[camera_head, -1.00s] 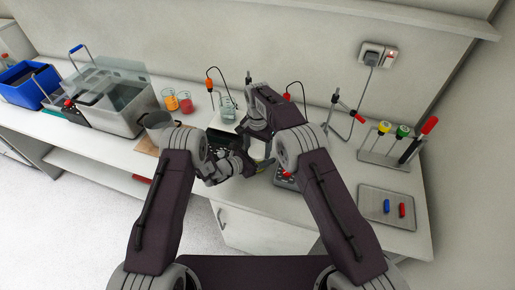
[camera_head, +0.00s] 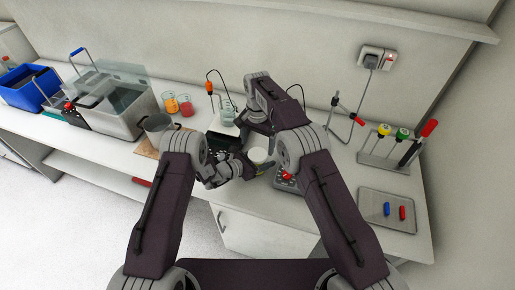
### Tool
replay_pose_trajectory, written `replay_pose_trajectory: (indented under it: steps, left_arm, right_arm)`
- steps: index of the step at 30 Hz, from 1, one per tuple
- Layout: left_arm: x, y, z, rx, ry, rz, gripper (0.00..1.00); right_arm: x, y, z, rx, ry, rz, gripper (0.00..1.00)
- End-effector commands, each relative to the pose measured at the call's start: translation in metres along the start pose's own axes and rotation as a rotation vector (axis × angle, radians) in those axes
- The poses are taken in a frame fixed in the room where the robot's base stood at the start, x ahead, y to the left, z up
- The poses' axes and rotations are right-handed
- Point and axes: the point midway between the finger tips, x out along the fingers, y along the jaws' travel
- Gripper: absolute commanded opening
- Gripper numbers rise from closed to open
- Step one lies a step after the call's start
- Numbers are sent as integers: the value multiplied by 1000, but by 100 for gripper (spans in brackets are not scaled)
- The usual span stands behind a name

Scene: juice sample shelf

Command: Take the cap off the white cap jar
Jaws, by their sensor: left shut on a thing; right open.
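The white cap jar (camera_head: 258,156) shows as a round white top between my two arms, at the front of the bench. My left gripper (camera_head: 250,168) is shut on the jar from its left side; the jar's lower body is mostly hidden by the gripper and my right arm. My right gripper (camera_head: 243,128) is open and empty, behind and a little left of the jar, apart from it; its fingers are small and partly hidden by its own wrist.
A glass beaker (camera_head: 227,116) stands close behind my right gripper. A device with a red knob (camera_head: 287,176) sits right of the jar. Orange (camera_head: 171,104) and red (camera_head: 186,106) beakers and a metal pot (camera_head: 157,125) stand left. A tray (camera_head: 387,219) lies at the right.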

Motion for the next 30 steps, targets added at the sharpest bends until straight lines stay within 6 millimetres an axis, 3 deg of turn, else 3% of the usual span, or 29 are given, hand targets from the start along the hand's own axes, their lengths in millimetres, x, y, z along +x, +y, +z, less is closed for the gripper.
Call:
replay_pose_trajectory:
  steps: [4, 12, 18, 23, 30]
  left_arm:
    - [0, 0, -1, -1, 1, -1, 0]
    - [0, -1, -1, -1, 1, -1, 0]
    - [0, -1, -1, -1, 1, -1, 0]
    - [0, -1, -1, -1, 1, -1, 0]
    - [0, -1, -1, -1, 1, -1, 0]
  right_arm:
    - [-3, 0, 0, 30, 1, -1, 87]
    - [-30, -1, -1, 491, 1, -3, 87]
    - [-35, 0, 0, 597, 0, 0, 87]
    - [-19, 0, 0, 595, -1, 4, 87]
    - [26, 0, 0, 594, -1, 3, 87]
